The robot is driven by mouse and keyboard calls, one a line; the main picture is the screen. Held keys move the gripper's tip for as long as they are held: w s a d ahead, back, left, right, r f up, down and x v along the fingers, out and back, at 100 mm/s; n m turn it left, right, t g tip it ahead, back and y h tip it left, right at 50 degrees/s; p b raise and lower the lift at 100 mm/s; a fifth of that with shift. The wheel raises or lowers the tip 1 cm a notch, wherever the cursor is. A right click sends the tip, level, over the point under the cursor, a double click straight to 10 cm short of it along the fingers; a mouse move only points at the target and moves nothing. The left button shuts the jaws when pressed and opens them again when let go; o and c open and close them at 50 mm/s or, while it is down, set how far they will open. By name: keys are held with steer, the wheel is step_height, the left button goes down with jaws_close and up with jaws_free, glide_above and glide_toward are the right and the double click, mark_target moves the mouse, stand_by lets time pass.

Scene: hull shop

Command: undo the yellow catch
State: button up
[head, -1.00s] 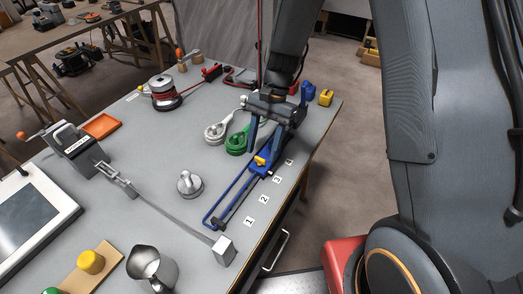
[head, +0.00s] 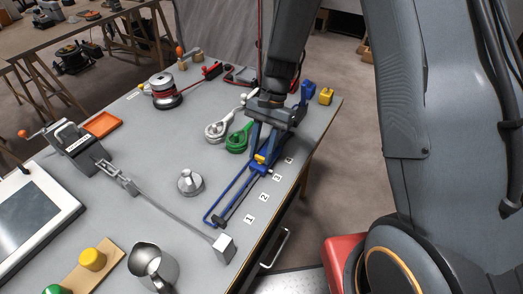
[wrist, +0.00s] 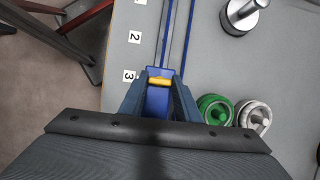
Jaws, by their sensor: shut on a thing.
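In the wrist view the catch (wrist: 160,81) lies crosswise on the blue carriage (wrist: 157,101), between my fingertips. My gripper (head: 262,155) points down over the fixture, with one finger on each side of the catch. In the wrist view my gripper (wrist: 161,79) is shut on the catch. The fingers hide the catch's ends and part of the carriage.
Number labels (head: 263,197) run along the bench edge beside the rails. A green round part (head: 237,142) and a pale round part (head: 216,131) lie close left of the gripper. A metal knob (head: 190,182) stands farther left. A blue upright piece (head: 307,92) stands behind the gripper.

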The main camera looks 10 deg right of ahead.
steer(key=n+h, duration=0.1)
steer(key=n, duration=0.3)
steer(key=shift+a+g, duration=0.15)
steer(key=shift+g, duration=0.25)
steer(key=n+h, duration=0.1)
steer(key=n, duration=0.1)
steer(key=n+h, duration=0.1)
steer(key=n, duration=0.1)
steer(key=shift+w+a+n+p, duration=0.1)
steer(key=shift+a+n+p, duration=0.1)
steer(key=shift+n+p, duration=0.15)
steer(key=n+h, duration=0.1)
steer(key=n, duration=0.3)
steer(key=shift+a+t+h, duration=0.15)
steer(key=shift+t+h, duration=0.15)
steer(key=shift+h, duration=0.1)
steer(key=n+t+h+p, duration=0.1)
steer(key=n, duration=0.4)
steer(key=shift+a, duration=0.1)
steer(key=shift+h, duration=0.3)
steer(key=o, duration=1)
steer(key=shift+o, duration=0.2)
